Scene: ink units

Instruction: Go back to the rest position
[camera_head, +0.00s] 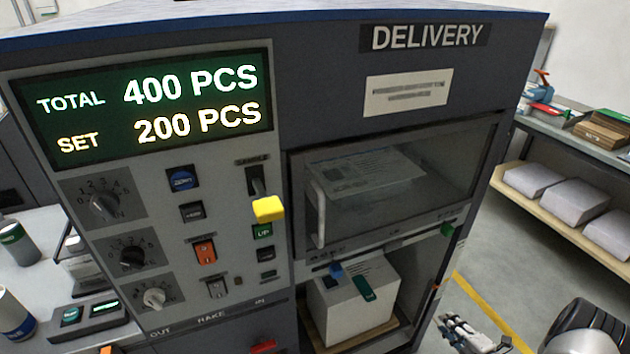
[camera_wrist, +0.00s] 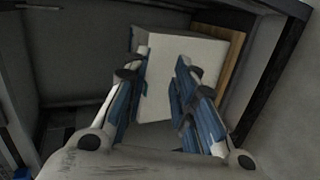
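My gripper (camera_head: 475,335) shows at the lower right of the head view, outside the machine and to the right of its lower bay. In the wrist view my gripper (camera_wrist: 160,58) has its two blue-padded fingers apart, with nothing held between them. The gap between fingertips and block is hard to judge.
The machine's delivery panel (camera_head: 425,38) and clear window (camera_head: 390,195) are above the bay. A yellow-tipped lever (camera_head: 269,209) sticks out of the control panel. At right, a shelf (camera_head: 560,220) holds several white stacks. Open floor with a yellow line (camera_head: 490,305) lies between.

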